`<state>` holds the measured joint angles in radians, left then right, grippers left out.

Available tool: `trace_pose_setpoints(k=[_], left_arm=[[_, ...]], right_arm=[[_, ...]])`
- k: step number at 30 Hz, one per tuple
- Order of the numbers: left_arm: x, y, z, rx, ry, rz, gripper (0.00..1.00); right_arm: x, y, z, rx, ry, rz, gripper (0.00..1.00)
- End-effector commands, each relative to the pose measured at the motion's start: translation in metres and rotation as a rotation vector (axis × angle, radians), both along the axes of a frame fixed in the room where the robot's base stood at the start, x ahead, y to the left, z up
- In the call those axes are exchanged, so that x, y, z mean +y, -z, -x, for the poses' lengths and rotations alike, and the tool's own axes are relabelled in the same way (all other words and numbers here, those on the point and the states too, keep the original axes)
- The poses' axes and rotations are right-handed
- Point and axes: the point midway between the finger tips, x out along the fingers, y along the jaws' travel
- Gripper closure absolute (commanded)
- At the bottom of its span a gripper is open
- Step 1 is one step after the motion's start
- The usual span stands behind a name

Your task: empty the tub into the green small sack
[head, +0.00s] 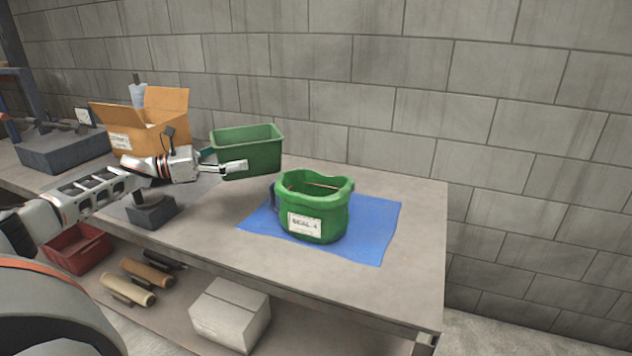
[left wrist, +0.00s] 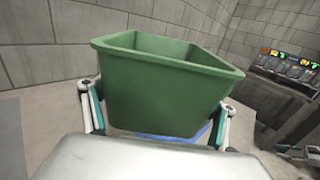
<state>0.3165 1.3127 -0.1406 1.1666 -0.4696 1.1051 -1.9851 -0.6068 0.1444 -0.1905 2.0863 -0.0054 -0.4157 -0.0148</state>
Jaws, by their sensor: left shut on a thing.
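The tub (head: 254,157) is a dark green, rectangular open bin, upright in the head view to the left of the sack. My left gripper (head: 236,167) is shut on the tub, and in the left wrist view its fingers sit at both sides of the tub (left wrist: 160,95). The tub's contents are hidden by its walls in both views. The green small sack (head: 333,222) stands open and upright with a white label on its front. A thin reddish line shows inside its mouth. My right gripper is not in view.
The sack stands on a blue mat (head: 377,222) on the grey table (head: 419,232). An open cardboard box (head: 167,104) stands at the back left, beside dark grey blocks. A dark block (head: 151,211) sits below my left wrist. The table's right end is clear.

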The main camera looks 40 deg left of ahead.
Motion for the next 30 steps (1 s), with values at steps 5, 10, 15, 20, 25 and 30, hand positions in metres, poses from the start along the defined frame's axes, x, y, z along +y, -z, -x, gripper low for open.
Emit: trace_pose_setpoints(k=[5,10,15,20,25,30], left_arm=[[-0.002,-0.013,0.001,-0.013,0.001,-0.027,0.53],[-0.005,-0.021,0.001,-0.016,0.0,-0.09,0.53],[-0.011,-0.036,0.002,-0.025,0.0,-0.188,0.53],[-0.02,-0.046,0.002,-0.03,0.001,-0.29,0.53],[-0.025,-0.05,0.002,-0.028,0.0,-0.36,0.53],[-0.03,-0.057,0.002,-0.032,0.0,-0.408,0.53]], right_arm=[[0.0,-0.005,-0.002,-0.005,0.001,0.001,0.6],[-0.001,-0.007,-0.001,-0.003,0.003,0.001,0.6],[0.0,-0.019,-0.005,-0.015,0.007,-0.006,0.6],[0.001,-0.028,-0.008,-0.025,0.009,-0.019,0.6],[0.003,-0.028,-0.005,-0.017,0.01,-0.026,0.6],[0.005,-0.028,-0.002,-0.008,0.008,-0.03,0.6]])
